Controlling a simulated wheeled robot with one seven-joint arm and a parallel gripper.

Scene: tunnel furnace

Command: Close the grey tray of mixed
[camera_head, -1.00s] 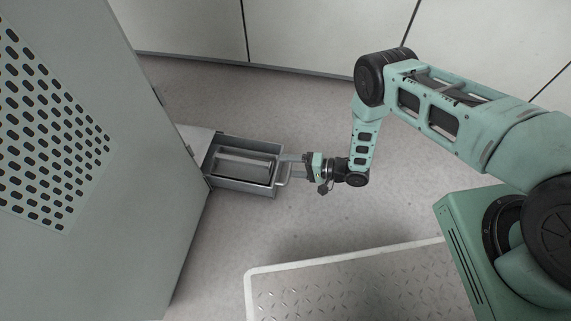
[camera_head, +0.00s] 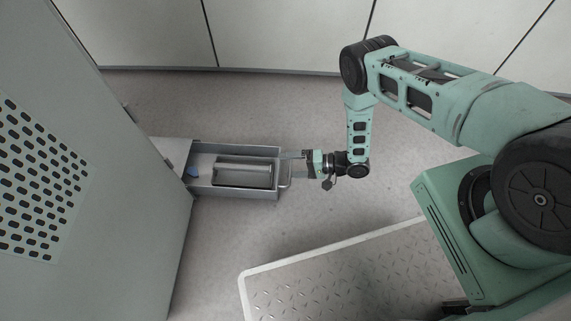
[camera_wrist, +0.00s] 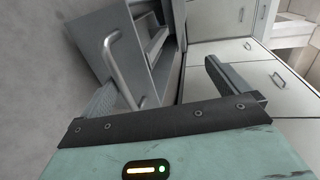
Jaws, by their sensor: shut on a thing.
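The grey tray (camera_head: 235,194) is a long open metal box, pulled out from the grey cabinet at the left in the head view. It holds a grey block-like piece, and a small blue thing shows at its left end. Its bar handle (camera_head: 287,172) is on the right end; it also shows in the wrist view (camera_wrist: 120,62). My gripper (camera_head: 293,162) is at this handle and shut on it. In the wrist view my fingers (camera_wrist: 165,92) stand apart at either side, and the exact contact is hard to see.
The big grey cabinet panel (camera_head: 90,130) with slotted holes fills the left. White wall panels (camera_head: 290,35) stand behind. A light-edged tread-plate platform (camera_head: 340,275) lies at the lower right. The floor around the tray is clear.

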